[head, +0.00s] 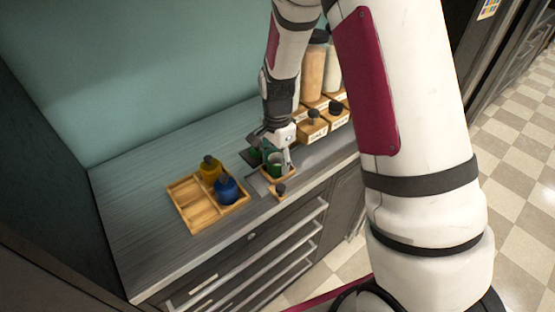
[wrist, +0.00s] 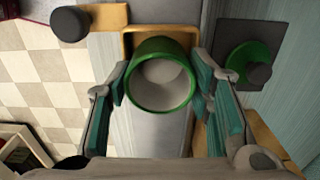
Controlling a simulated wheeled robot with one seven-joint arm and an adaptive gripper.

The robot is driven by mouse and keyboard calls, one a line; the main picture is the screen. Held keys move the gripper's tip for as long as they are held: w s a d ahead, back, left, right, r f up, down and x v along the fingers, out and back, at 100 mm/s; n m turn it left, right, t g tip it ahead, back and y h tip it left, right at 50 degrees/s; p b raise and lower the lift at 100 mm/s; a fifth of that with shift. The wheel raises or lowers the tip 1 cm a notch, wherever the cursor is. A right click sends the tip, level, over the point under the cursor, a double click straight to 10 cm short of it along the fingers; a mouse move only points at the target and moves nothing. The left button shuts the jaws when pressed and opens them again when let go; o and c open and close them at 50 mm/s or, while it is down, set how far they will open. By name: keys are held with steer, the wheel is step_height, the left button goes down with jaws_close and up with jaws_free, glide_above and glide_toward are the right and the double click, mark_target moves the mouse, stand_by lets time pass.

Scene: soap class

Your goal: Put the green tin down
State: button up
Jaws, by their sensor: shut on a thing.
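The green tin (head: 274,170) is an open-topped cylinder with a pale inside. In the wrist view the tin (wrist: 161,78) sits upright between the two teal-padded fingers of my gripper (wrist: 163,92). My gripper (head: 277,157) is shut on the tin near the counter's front edge. A small wooden tray (wrist: 128,43) shows around and below the tin; I cannot tell whether the tin touches it. A green lid (wrist: 238,58) with a dark knob lies on a dark square mat (wrist: 282,32) beside the tin.
A divided wooden tray (head: 200,213) left of my gripper holds a yellow bottle (head: 210,170) and a blue bottle (head: 226,190), with empty compartments. Wooden boxes (head: 312,130) and tall jars (head: 313,70) stand behind at the right. The counter's far left (head: 130,200) is clear.

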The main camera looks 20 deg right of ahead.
steer(key=o, duration=1.3)
steer(key=shift+f, duration=0.1)
step_height(320, 180, up, 12)
steer(key=b, duration=0.1)
steer(key=shift+s+r+n+t, duration=0.95)
steer(key=shift+s+r+n, duration=1.6)
steer(key=shift+s, duration=1.1)
steer(key=shift+s+r+n+t, duration=0.9)
steer(key=shift+s+r+n, duration=1.65)
steer(key=shift+s, duration=1.1)
steer(key=shift+s+r+n+t, duration=0.95)
steer(key=shift+s+r+n, duration=1.15)
steer(key=shift+s+r, duration=1.2)
steer(key=shift+s+f, duration=0.35)
steer(key=shift+f, duration=0.05)
